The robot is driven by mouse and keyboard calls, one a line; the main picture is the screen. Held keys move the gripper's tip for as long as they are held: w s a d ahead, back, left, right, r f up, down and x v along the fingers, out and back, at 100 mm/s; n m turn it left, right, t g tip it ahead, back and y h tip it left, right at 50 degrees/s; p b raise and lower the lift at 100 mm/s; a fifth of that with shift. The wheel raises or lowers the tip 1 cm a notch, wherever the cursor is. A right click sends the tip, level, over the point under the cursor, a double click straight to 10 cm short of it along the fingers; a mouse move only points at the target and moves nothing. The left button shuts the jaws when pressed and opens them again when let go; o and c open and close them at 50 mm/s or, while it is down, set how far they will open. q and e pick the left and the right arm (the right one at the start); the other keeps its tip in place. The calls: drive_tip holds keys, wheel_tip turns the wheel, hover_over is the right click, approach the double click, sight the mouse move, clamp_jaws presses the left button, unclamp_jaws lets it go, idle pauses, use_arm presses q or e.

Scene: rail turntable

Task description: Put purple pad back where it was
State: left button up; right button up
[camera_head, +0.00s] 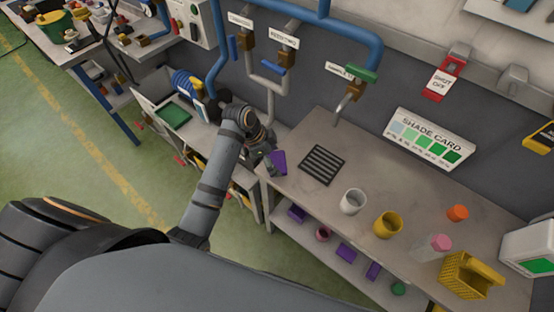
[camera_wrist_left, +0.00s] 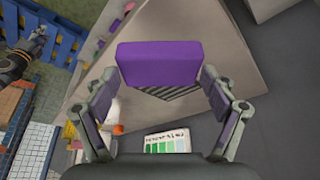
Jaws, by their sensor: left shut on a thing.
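A purple pad (camera_head: 279,162) is held in my left gripper (camera_head: 268,160) at the left end of the grey bench, close to its edge. In the left wrist view the pad (camera_wrist_left: 160,63) sits between the two fingers of the gripper (camera_wrist_left: 160,88), which are shut on it. Behind it shows part of a black slatted rack (camera_wrist_left: 178,94). In the head view this rack (camera_head: 321,165) lies on the bench to the right of the pad, with nothing on it. A dark arm part (camera_wrist_left: 20,62) at the left of the wrist view looks like my right arm; its jaws are too small to read.
On the bench (camera_head: 310,132) stand a white cup (camera_head: 353,201), a yellow cup (camera_head: 387,225), a pink-topped bottle (camera_head: 433,246) and a yellow basket (camera_head: 470,275). A shade card (camera_head: 431,139) stands at the back. Purple pieces (camera_head: 346,253) lie on the shelf below. Pipes (camera_head: 272,90) rise behind.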

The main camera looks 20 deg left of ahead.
sight(276, 156)
use_arm(q)
drive_tip(key=shift+w+f, duration=1.05)
drive_tip(key=shift+f, duration=0.2)
drive_tip(key=shift+w+f+p, duration=0.1)
drive_tip(key=shift+f+p, duration=0.25)
drive_tip(key=shift+p, duration=0.1)
wheel_tip(276, 156, down, 2)
drive_tip(key=shift+f+p, duration=0.2)
drive_tip(key=shift+p, duration=0.3)
drive_tip(key=shift+f, duration=0.15)
drive_tip(key=o, duration=0.9)
drive_tip(key=shift+c, duration=0.2)
drive_tip(key=b+v, duration=0.2)
drive_tip(key=v, duration=1)
